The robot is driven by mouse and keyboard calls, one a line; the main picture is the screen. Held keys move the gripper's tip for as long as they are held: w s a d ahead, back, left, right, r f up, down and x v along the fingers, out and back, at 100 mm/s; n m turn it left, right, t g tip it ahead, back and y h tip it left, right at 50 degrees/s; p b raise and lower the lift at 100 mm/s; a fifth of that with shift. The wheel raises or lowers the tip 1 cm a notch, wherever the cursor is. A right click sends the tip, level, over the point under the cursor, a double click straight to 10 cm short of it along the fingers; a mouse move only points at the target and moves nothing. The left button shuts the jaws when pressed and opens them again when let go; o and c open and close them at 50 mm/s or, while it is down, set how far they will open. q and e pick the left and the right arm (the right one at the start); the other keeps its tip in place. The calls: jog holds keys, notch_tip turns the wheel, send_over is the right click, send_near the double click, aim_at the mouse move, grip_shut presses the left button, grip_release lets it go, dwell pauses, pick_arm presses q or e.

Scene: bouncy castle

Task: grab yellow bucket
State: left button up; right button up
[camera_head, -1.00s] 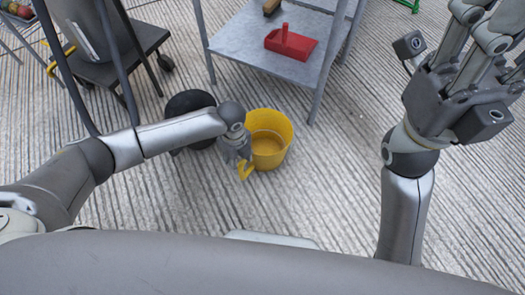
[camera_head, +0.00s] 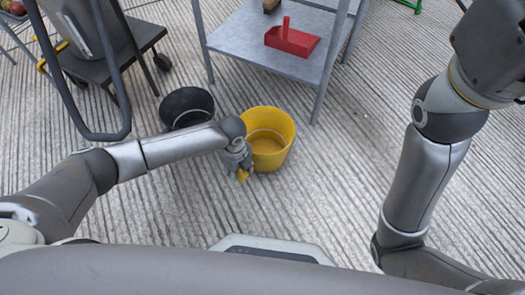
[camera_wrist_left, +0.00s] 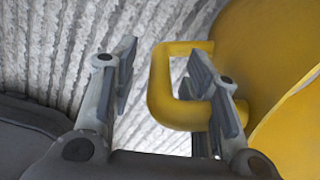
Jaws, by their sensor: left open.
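A yellow bucket (camera_head: 280,125) stands upright on the ribbed floor, just right of my left gripper (camera_head: 240,170) in the head view. Its wall fills the right of the left wrist view (camera_wrist_left: 285,60). The bucket's yellow C-shaped handle (camera_wrist_left: 160,85) sticks out toward the gripper. My left gripper is open, with its fingers (camera_wrist_left: 164,60) on either side of the handle's outer bar. The right finger overlaps the loop, beside the bucket wall. My right gripper (camera_head: 492,50) is cut off by the top right edge, so its fingers are hidden.
A black bucket (camera_head: 183,103) stands behind my left forearm. A grey metal shelf (camera_head: 245,45) holding a red dustpan (camera_head: 292,38) is behind the yellow bucket. A dark cart (camera_head: 135,40) stands at upper left. The floor right of the yellow bucket is clear.

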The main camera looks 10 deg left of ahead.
pick_arm(q)
jog(key=shift+f, duration=0.15)
jog(key=shift+c, duration=0.2)
grip_shut()
dwell(0.4)
